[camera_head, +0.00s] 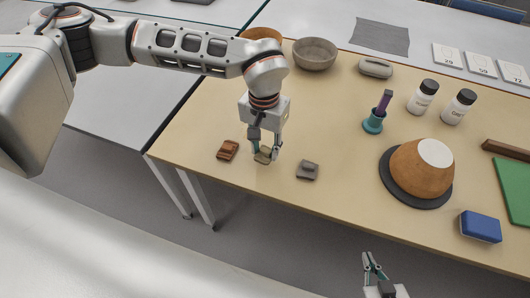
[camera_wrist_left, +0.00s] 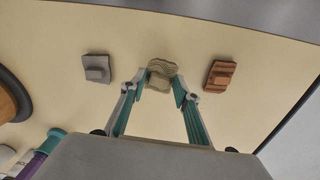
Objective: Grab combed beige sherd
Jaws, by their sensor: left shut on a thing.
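The combed beige sherd (camera_head: 263,156) is on the table near its front edge, between a reddish-brown sherd and a grey sherd. My left gripper (camera_head: 265,152) reaches down from above and is shut on it. In the left wrist view the beige sherd (camera_wrist_left: 160,76) sits between the two fingertips (camera_wrist_left: 160,90), with a finger at each side. I cannot tell whether it touches the table. My right gripper (camera_head: 372,262) is at the bottom of the head view, clear of the table, its fingertips close together; whether it is open or shut is unclear.
The reddish-brown sherd (camera_head: 228,150) lies to the left and the grey sherd (camera_head: 307,170) to the right, both close. An orange-brown pot on a dark disc (camera_head: 422,168), a teal holder (camera_head: 373,122), white bottles (camera_head: 423,97) and a blue block (camera_head: 481,226) stand further right.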

